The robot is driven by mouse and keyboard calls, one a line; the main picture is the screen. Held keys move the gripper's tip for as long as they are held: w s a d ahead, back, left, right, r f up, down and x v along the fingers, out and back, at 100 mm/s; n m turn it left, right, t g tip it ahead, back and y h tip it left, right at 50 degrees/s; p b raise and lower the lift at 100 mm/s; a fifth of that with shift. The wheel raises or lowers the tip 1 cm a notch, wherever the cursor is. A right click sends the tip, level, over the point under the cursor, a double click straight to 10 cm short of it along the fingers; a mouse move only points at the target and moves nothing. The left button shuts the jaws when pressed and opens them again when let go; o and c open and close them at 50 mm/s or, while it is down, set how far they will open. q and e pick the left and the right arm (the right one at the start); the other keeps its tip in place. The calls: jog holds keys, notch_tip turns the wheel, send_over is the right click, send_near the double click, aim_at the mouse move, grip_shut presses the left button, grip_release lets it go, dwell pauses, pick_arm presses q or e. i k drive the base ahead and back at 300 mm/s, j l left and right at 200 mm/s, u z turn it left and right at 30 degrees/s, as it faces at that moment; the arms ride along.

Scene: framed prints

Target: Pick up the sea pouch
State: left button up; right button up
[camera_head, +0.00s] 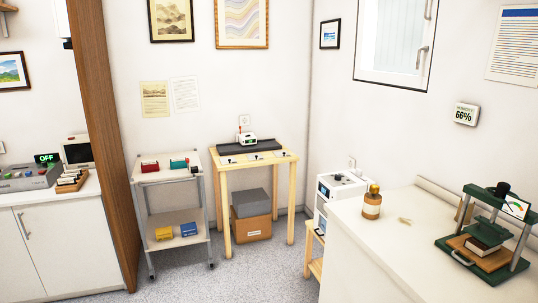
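No pouch marked as the sea pouch can be made out. A small two-tier cart (172,177) stands left of centre. Its top shelf holds a red item (149,166) and a teal item (179,162) with red at its right end. Its lower shelf holds a yellow item (164,233) and a blue item (188,229). These are too small to tell whether any is the sea pouch. Neither of my grippers is in view.
A wooden table (229,169) with a dark tray stands right of the cart, boxes (251,226) beneath it. A white counter (390,235) at right holds an amber bottle (372,203) and a green press (487,240). A brown post (103,130) stands left. Grey floor is clear in front.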

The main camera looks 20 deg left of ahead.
aim_at(251, 157)
jog(key=i+j, duration=0.4)
jog(key=i+j+u, duration=0.15)
jog(key=i+j, duration=0.25)
jog(key=i, duration=0.15)
jog(key=i+j, duration=0.35)
jog(key=i, duration=0.15)
jog(key=i+j+u, duration=0.15)
jog(key=i+j, duration=0.15)
jog(key=i, duration=0.2)
jog(key=i+j, duration=0.3)
jog(key=i, duration=0.2)
jog(key=i+j+u, duration=0.1)
jog(key=i+j, duration=0.2)
jog(key=i, duration=0.25)
